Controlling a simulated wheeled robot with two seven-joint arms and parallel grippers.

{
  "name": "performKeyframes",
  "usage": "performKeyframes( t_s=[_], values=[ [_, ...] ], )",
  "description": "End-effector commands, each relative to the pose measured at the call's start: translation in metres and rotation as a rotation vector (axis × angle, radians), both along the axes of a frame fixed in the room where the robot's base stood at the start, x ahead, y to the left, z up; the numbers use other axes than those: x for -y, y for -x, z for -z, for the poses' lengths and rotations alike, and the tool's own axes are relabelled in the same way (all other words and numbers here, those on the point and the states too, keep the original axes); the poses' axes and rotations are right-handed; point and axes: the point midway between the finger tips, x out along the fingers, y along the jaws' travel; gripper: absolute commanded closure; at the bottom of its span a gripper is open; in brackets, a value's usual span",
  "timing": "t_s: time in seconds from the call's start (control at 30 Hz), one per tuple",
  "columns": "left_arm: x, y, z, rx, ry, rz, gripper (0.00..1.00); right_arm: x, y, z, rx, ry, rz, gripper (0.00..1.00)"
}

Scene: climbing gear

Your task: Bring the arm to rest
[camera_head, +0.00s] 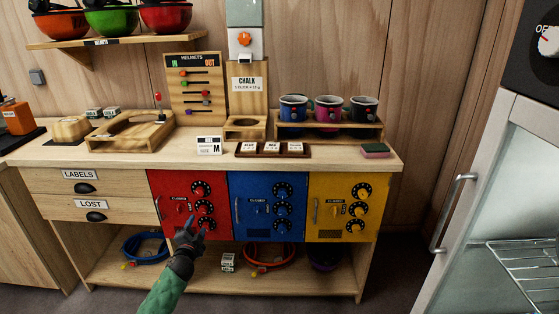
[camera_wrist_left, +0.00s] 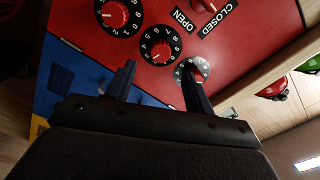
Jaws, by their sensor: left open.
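My left gripper (camera_head: 187,228) is in front of the lower part of the red locker door (camera_head: 165,218), its arm in a green sleeve coming up from the bottom edge. In the left wrist view its two fingers (camera_wrist_left: 158,88) are apart, with nothing between them. Red dials (camera_wrist_left: 160,45) and a knob between OPEN and CLOSED labels show on the red door beyond the fingertips. I cannot tell whether a finger touches a dial. The blue door (camera_head: 256,225) and yellow door (camera_head: 333,226) stand to the right, all shut. My right gripper is not in view.
The wooden counter (camera_head: 340,164) holds cups (camera_head: 329,108), a chalk dispenser (camera_head: 246,85) and a helmet bead board (camera_head: 195,88). Coiled ropes (camera_head: 270,254) lie on the shelf below. A glass-door cabinet (camera_head: 510,200) with a handle stands at right.

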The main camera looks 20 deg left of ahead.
Motion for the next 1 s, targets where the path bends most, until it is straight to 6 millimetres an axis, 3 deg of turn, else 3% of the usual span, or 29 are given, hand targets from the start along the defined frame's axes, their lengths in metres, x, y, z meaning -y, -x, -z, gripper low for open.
performKeyframes(
  t_s=[0.17,0.33,0.47,0.57,0.67,1.0],
  values=[
    [-0.011,0.003,0.007,-0.033,0.022,-0.060,0.47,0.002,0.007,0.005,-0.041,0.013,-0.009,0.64],
    [-0.034,0.018,0.021,-0.133,0.141,-0.233,0.47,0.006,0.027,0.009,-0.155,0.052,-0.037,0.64],
    [-0.026,0.035,0.014,-0.209,0.271,-0.342,0.47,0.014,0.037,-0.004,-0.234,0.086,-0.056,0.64],
    [0.001,0.052,0.007,-0.279,0.385,-0.395,0.47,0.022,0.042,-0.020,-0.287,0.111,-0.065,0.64],
    [0.045,0.079,0.006,-0.380,0.502,-0.423,0.47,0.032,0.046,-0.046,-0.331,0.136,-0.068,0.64],
    [0.204,0.218,0.012,-0.778,0.766,-0.390,0.47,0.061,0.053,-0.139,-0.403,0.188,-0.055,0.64]
  ],
)
